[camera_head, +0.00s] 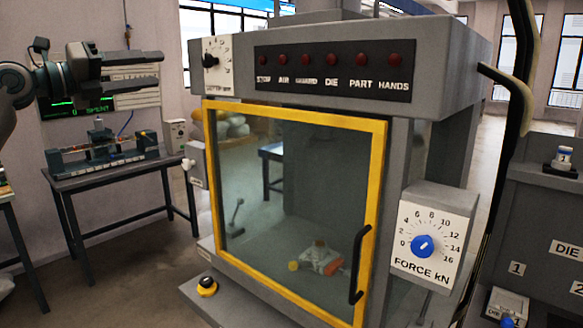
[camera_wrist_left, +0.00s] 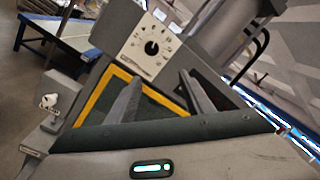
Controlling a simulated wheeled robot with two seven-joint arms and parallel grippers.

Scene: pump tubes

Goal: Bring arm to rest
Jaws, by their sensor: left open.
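My left gripper (camera_head: 150,70) is raised at the upper left of the head view, in front of the wall screen. It is open and empty, with its two fingers pointing right. In the left wrist view its fingers (camera_wrist_left: 160,92) stand apart with nothing between them. Beyond them are a white dial (camera_wrist_left: 152,48) and the yellow door frame (camera_wrist_left: 92,100) of the press. In the head view the gripper is to the left of the press (camera_head: 470,50), with a visible gap. My right gripper is not in view.
The press door (camera_head: 378,190) looks shut, with a black handle (camera_head: 360,265). A force dial box (camera_head: 435,240) is on its right. A side table (camera_head: 110,176) with a tube fixture (camera_head: 100,146) stands at left. A grey cabinet (camera_head: 535,215) is at right. Floor shows between table and press.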

